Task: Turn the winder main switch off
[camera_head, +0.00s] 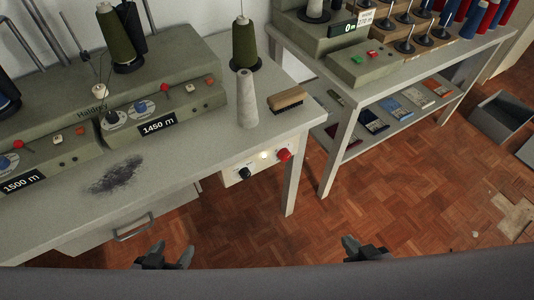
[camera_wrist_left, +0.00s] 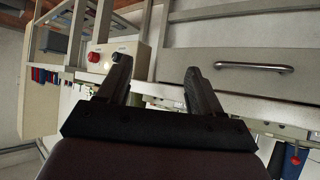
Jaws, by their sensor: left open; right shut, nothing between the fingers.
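A pale switch box (camera_head: 254,166) hangs under the right end of the winder table. It carries a red knob (camera_head: 284,155), a dark knob (camera_head: 244,173) and a small glowing lamp (camera_head: 263,155). I cannot read which knob is the main switch. In the left wrist view the box (camera_wrist_left: 138,58) shows at upper left, with its red knob (camera_wrist_left: 93,57) left of the left finger. My left gripper (camera_head: 172,252) is open and empty, in front of the table and apart from the box. My right gripper (camera_head: 353,246) is shut and empty over the floor.
The winder table (camera_head: 215,150) holds a grey cone (camera_head: 246,100), a brush (camera_head: 287,99) and a patch of dark lint (camera_head: 117,175). A drawer handle (camera_head: 134,228) sticks out below its front. A shelf table (camera_head: 340,152) stands to the right. The parquet floor between is clear.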

